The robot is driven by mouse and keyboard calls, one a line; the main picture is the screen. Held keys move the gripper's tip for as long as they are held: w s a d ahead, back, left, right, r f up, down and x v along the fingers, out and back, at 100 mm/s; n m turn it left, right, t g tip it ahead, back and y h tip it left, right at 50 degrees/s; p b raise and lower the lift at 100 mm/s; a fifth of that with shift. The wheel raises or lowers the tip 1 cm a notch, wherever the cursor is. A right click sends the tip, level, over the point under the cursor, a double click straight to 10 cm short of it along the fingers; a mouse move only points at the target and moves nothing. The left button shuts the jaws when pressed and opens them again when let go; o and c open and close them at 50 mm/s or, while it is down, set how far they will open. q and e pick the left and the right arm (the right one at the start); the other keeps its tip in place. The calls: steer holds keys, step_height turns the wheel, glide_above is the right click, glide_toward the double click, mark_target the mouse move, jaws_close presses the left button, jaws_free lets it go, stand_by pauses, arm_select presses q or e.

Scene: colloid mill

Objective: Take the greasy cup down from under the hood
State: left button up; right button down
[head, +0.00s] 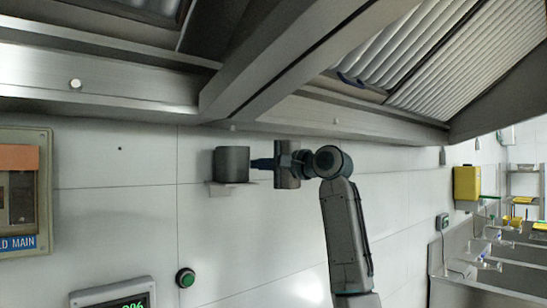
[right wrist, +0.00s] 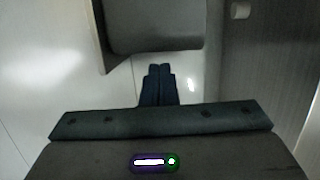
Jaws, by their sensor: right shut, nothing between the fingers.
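The greasy cup (head: 232,163) is a dark grey cylinder standing upright on a small bracket (head: 222,189) on the wall, just under the hood's lower edge. My right gripper (head: 254,163) comes from the right, with its fingertips at the cup's right side. In the right wrist view the cup (right wrist: 155,28) fills the top middle, and the closed fingers (right wrist: 160,70) point at it with nothing between them. I cannot tell whether the fingertips touch the cup. My left gripper is not in view.
The metal hood (head: 290,62) with filters (head: 440,70) hangs close above the cup and my right arm. A green button (head: 185,277), a display (head: 115,295) and a panel (head: 25,190) are on the wall. A yellow box (head: 467,182) and steel counters are at the right.

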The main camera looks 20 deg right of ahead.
steer(key=shift+s+a, duration=0.1)
steer(key=shift+a, duration=0.3)
